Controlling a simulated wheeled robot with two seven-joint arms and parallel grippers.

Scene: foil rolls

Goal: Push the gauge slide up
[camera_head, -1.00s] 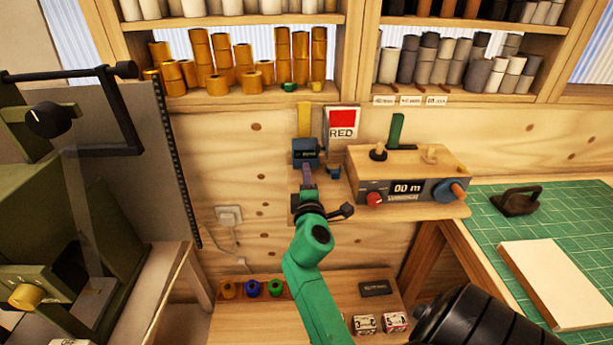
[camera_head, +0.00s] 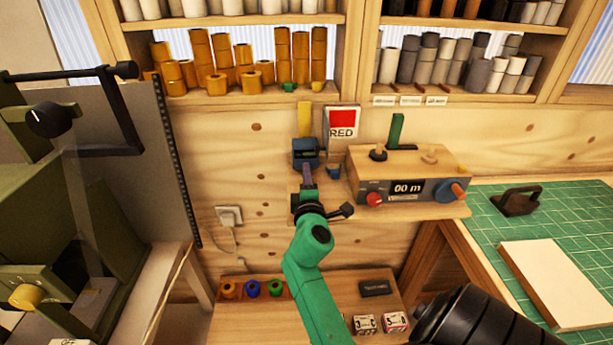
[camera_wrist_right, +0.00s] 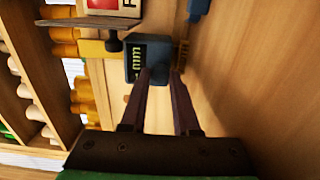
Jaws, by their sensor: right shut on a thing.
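The gauge (camera_head: 306,150) hangs upright on the wooden wall, with a yellow beam (camera_head: 304,118) rising above its dark blue slide with a small display. In the right wrist view the slide (camera_wrist_right: 147,50) shows its lit "mm" readout, with the yellow beam (camera_wrist_right: 95,48) to its left. My right gripper (camera_head: 308,170), on the green arm, reaches up to the gauge from below. In the wrist view its two dark fingers (camera_wrist_right: 161,76) are shut on the slide's lower part; the exact contact is partly hidden. My left gripper is not in view.
A "RED" card (camera_head: 342,121) sits right of the gauge. A wooden box with a "00 m" display (camera_head: 407,188) stands on a ledge to the right. A shelf of orange rolls (camera_head: 216,84) is above. A green machine (camera_head: 50,210) fills the left.

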